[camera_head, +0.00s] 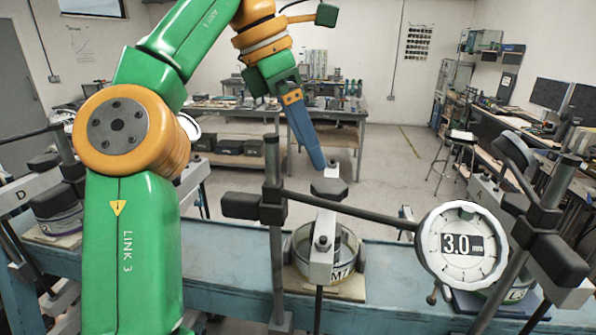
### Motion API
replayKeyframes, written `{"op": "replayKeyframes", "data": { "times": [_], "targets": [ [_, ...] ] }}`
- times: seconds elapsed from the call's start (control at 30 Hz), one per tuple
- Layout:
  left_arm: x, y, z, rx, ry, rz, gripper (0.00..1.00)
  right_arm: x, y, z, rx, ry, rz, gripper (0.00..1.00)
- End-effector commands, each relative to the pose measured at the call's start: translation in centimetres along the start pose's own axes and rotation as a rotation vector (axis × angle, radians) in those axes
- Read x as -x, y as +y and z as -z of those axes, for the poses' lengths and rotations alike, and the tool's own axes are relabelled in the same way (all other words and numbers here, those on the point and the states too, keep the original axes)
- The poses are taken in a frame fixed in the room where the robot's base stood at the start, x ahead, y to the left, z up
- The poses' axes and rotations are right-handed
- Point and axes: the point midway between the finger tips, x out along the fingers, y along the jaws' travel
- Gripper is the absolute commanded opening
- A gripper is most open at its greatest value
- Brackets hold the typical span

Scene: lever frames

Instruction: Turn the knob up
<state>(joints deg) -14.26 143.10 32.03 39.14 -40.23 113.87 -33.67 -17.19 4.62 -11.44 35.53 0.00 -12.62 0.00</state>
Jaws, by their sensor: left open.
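A black knob (328,188) sits on top of the white lever arm (322,245) at the centre. A black clamp knob (240,205) sticks out left from the upright post (275,230), and a larger one (562,262) is on the right post. I cannot tell which of these is the task's knob. My left gripper (317,165) points down, its blue fingertips just above and left of the central knob in the picture. It is open, seen nearly edge-on, with nothing visible between the fingers. Contact with the knob is not clear. My right gripper is out of view.
A round dial gauge (462,245) reading 3.0 stands right on a dark rod. A metal ring cell (345,258) is under the lever on the blue bench (220,285). More lever frames stand at both sides. Behind are a workbench (335,112), a stool (455,150) and open floor.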

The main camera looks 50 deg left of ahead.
Motion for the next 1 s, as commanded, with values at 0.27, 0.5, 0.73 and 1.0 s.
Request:
{"op": "replayKeyframes", "data": {
  "times": [0.27,0.5,0.73,1.0],
  "targets": [
    [-2.5,-0.1,0.0,-0.005,0.000,0.004,1.00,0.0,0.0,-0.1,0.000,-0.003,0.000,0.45],
    [-6.3,0.0,0.0,-0.002,-0.001,0.002,1.00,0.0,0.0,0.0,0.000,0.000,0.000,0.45],
    [-7.1,0.0,-0.1,0.000,-0.003,0.001,1.00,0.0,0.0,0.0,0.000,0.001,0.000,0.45],
    [-7.1,0.0,-0.1,-0.001,-0.003,0.001,0.59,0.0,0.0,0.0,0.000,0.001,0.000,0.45]
  ]
}}
